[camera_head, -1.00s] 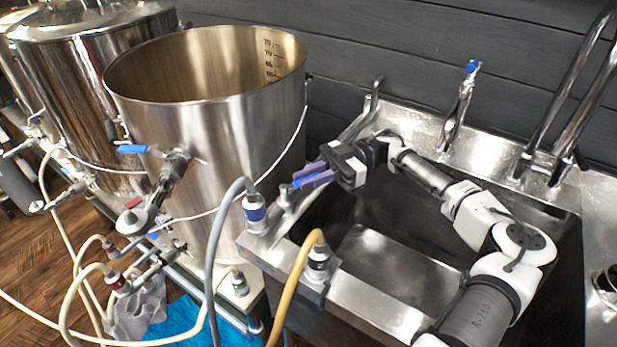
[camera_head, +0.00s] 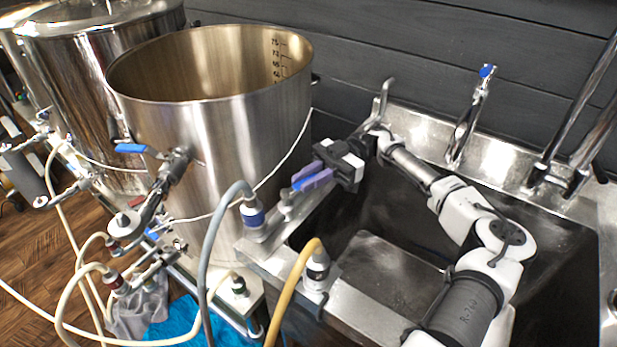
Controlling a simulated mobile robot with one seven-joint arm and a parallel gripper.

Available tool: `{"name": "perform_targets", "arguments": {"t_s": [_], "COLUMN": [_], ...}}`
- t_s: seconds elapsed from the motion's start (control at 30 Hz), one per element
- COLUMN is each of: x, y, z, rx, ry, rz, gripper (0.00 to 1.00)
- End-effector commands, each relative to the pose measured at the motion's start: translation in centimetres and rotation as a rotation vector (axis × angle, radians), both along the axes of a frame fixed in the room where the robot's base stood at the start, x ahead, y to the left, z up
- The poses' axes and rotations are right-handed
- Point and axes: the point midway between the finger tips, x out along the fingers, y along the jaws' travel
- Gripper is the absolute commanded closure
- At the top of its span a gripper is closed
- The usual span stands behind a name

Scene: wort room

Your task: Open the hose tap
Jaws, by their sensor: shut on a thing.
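The hose tap (camera_head: 287,203) is a small metal valve on the left rim of the sink, right of the grey hose's blue-banded connector. Its blue lever (camera_head: 304,183) shows between the purple fingers of my gripper (camera_head: 308,180). My gripper is shut on this lever, reaching in from the right over the sink's rim. The fingers hide part of the lever, so its exact angle is hard to tell.
The steel sink (camera_head: 350,314) lies under my arm. A tall open steel pot (camera_head: 225,140) stands close left of my gripper. The grey hose (camera_head: 209,260) and yellow hose (camera_head: 288,290) rise in front. A blue-topped faucet (camera_head: 468,115) stands behind.

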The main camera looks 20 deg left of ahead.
Motion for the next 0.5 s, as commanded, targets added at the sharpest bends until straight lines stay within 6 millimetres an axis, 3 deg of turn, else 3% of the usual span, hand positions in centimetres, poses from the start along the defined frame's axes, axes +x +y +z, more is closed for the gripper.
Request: {"name": "perform_targets", "arguments": {"t_s": [0.13, 0.17, 0.3, 0.5], "x": [0.03, 0.03, 0.03, 0.01], "y": [0.01, 0.01, 0.02, 0.02], "z": [0.15, 0.15, 0.12, 0.06], "rx": [0.004, 0.004, 0.003, 0.001], "ry": [0.001, 0.001, 0.0, 0.0], "rz": [-0.002, -0.002, -0.001, -0.001], "gripper": [1.0, 0.82, 0.64, 0.63]}}
